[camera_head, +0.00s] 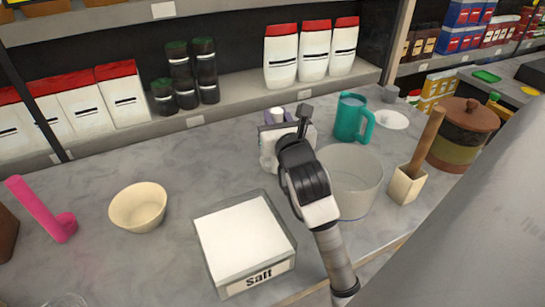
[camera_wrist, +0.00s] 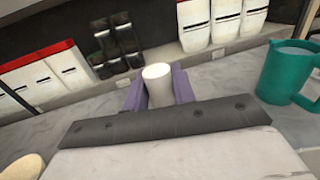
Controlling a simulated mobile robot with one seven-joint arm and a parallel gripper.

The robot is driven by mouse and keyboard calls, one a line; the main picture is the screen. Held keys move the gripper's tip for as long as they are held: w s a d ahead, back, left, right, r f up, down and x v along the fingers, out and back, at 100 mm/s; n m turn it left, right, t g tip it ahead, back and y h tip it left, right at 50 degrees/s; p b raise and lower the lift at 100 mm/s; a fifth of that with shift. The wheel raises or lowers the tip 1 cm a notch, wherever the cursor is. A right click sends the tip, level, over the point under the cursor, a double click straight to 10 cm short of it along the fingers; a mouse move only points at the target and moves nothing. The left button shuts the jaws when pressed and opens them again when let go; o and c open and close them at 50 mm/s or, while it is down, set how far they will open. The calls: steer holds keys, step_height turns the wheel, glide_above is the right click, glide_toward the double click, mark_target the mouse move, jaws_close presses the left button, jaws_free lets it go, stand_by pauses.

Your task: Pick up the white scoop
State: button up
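The white scoop (camera_wrist: 158,86) shows in the wrist view only as a pale, round-ended upright handle. Its lower part is hidden behind my gripper's dark edge. My gripper (camera_wrist: 159,92) has its two purple-grey fingers close against the left and right sides of this handle, with no clear gap, and looks shut on it. In the head view, the scoop's pale top (camera_head: 277,114) shows small between the fingers of my gripper (camera_head: 281,118), over the worktop near its middle. The scoop's bowl cannot be made out, and I cannot tell whether it touches the worktop.
A teal mug (camera_head: 350,118) and a large pale pot (camera_head: 351,180) stand close to the right. A salt box (camera_head: 243,240) lies in front, a cream bowl (camera_head: 138,207) and a pink scoop (camera_head: 42,209) at left. Shelves of white packets (camera_head: 281,55) stand behind.

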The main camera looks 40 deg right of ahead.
jaws_close()
